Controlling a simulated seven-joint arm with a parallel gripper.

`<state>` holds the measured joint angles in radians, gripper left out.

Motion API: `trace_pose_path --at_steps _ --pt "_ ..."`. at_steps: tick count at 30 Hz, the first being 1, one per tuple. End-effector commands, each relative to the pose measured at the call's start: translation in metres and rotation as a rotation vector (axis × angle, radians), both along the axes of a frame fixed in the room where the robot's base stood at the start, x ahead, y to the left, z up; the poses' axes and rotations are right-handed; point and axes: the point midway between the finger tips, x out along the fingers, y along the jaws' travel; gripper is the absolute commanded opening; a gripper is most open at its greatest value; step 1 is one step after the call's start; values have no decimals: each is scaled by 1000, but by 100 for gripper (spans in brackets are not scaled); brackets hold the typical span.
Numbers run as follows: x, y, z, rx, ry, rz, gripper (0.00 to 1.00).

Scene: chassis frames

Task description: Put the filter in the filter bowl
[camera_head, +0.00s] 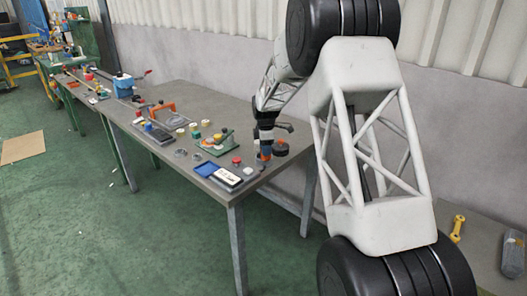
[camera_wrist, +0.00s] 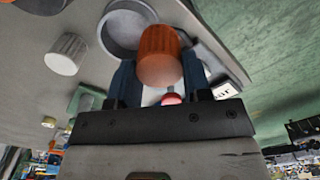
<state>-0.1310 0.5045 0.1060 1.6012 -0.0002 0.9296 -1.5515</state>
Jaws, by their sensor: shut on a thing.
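The filter, an orange-brown cylinder with a ribbed side (camera_wrist: 159,56), is held between the two blue fingers of my gripper (camera_wrist: 160,72). My gripper also shows in the head view (camera_head: 263,158), low over the near right end of the table. The filter bowl appears to be the grey round open cup (camera_wrist: 121,30) in the wrist view, just beyond and left of the filter. The filter overlaps part of the bowl's rim in this view. I cannot tell their height difference or whether they touch. The filter's far end is hidden.
A white ribbed cap (camera_wrist: 66,54) stands left of the bowl. More parts lie farther left along the table (camera_head: 215,97).

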Motion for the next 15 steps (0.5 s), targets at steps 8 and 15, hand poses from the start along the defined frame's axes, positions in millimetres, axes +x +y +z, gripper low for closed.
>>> trace_pose_path --at_steps 8,15 --pt "31 4 -3 0 1 0 21" --pt "40 5 -4 0 0 0 21"
